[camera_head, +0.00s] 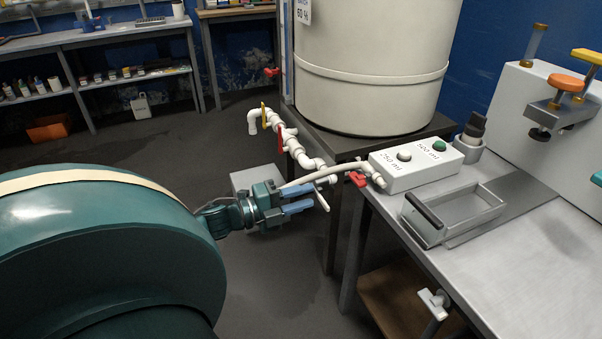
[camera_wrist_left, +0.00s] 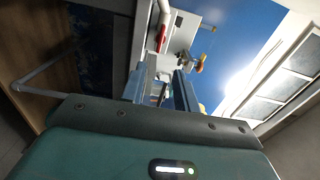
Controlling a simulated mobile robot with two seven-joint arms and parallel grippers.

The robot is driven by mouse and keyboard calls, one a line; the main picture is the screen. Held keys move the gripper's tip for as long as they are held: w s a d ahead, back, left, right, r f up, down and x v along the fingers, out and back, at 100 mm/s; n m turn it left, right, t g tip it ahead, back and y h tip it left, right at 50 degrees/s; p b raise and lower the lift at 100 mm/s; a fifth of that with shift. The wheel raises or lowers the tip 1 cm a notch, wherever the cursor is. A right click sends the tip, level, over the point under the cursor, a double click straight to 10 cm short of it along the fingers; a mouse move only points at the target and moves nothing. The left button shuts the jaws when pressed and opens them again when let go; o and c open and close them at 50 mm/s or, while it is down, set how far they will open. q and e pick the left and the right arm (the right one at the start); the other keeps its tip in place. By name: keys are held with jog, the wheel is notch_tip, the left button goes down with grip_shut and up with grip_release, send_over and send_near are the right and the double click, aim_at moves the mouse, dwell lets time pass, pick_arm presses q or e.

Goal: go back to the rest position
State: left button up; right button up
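My left gripper (camera_head: 312,197) reaches in from the left on a dark green arm. Its two blue fingers are apart, and they also show apart in the left wrist view (camera_wrist_left: 163,88) with nothing seen held between them. In the head view the gripper is in front of the white pipes (camera_head: 293,145) below the big cream tank (camera_head: 370,70), left of the metal table. I cannot tell whether it touches the pipe or the hose. My right gripper is not in view.
A white button box (camera_head: 405,180) and a metal tray (camera_head: 412,222) are on the metal table (camera_head: 535,260) at right. Red valve handles (camera_head: 356,179) stick out near the gripper. A shelf bench (camera_head: 110,35) stands far left. Grey floor (camera_head: 270,285) is open below the gripper.

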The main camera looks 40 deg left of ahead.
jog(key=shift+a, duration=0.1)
